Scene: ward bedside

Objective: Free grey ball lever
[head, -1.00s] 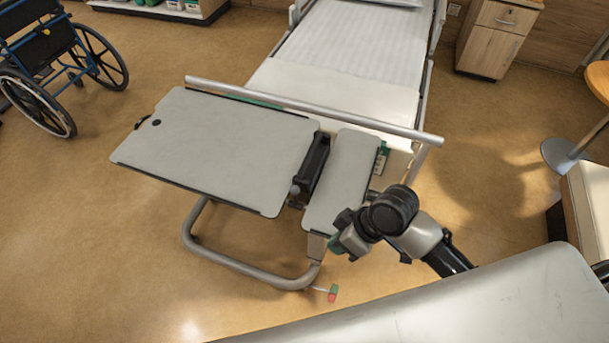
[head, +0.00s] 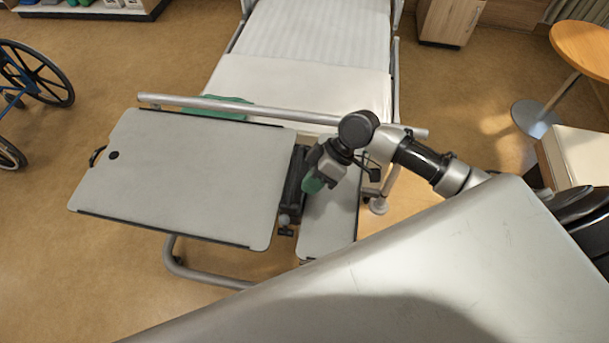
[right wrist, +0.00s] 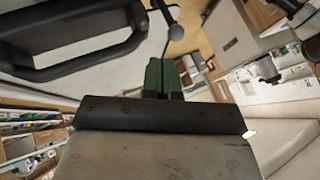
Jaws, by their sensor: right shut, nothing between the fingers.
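The overbed table has a large grey tilting top (head: 185,175) and a smaller grey side panel (head: 328,222). A black mechanism (head: 293,185) lies between them. The small grey ball of the lever (head: 284,219) is at its near end; it also shows at the top of the right wrist view (right wrist: 173,13), on a thin rod. My right gripper (head: 312,184), with green fingertips, is over the gap and side panel, beyond the ball in the head view. Its green fingers (right wrist: 162,76) are together and empty, apart from the ball. My left gripper is not in view.
A black loop handle (right wrist: 75,45) is close on the left in the right wrist view. A grey rail (head: 270,109) runs behind the table, before the bed (head: 300,75). A wheelchair (head: 30,85) stands at left, a round table (head: 585,48) at right. Floor at left is open.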

